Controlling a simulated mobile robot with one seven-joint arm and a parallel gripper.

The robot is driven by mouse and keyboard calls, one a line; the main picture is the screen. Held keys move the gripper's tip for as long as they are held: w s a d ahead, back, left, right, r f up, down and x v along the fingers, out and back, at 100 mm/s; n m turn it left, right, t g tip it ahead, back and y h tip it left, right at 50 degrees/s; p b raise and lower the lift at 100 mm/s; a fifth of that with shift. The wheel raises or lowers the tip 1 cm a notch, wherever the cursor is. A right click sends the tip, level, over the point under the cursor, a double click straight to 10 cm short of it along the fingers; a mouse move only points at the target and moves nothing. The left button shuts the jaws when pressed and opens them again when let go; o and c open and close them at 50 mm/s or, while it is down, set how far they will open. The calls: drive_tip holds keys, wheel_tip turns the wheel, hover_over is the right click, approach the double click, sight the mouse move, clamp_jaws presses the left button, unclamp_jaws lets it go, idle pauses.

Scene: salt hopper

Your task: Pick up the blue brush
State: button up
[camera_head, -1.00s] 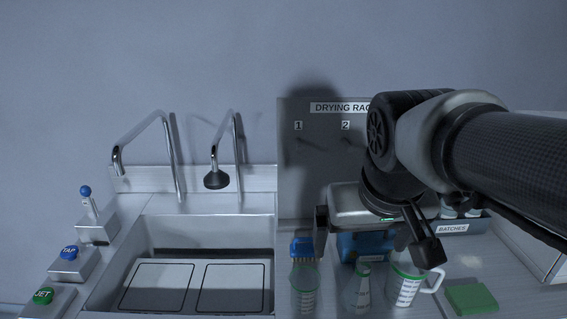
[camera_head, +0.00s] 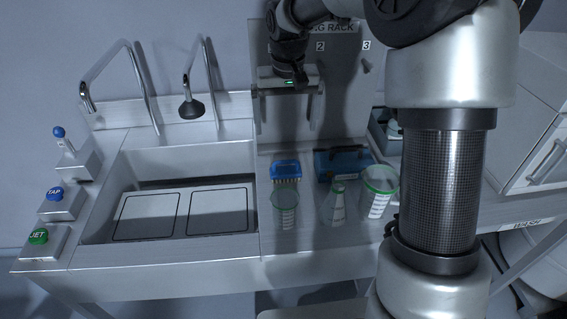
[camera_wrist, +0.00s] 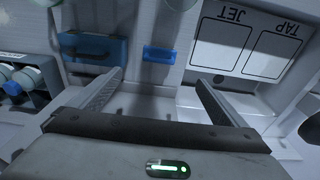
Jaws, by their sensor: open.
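The blue brush (camera_head: 286,168) has a blue back and pale bristles. It sits on the steel counter just right of the sink, behind a clear beaker. In the wrist view it is a small blue block (camera_wrist: 159,54), seen beyond and between my fingertips. My gripper (camera_head: 287,120) is open and empty, raised above and behind the brush in front of the drying rack panel. The wrist view also shows its two fingers spread wide (camera_wrist: 157,82), not touching the brush.
A clear beaker (camera_head: 286,211), a flask (camera_head: 334,206) and a green-rimmed jug (camera_head: 378,193) stand on the counter near the brush. A blue case (camera_head: 340,162) stands right of the brush. The sink (camera_head: 180,215) and two bent taps are at left.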

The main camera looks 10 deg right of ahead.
sight(286, 161)
drive_tip(key=f, duration=0.5)
drive_tip(key=w+f, duration=0.1)
drive_tip(key=f, duration=0.5)
drive_tip(key=w+f, duration=0.1)
drive_tip(key=f, duration=0.5)
drive_tip(key=shift+d, duration=0.1)
drive_tip(key=shift+r, duration=0.1)
drive_tip(key=c, duration=1.2)
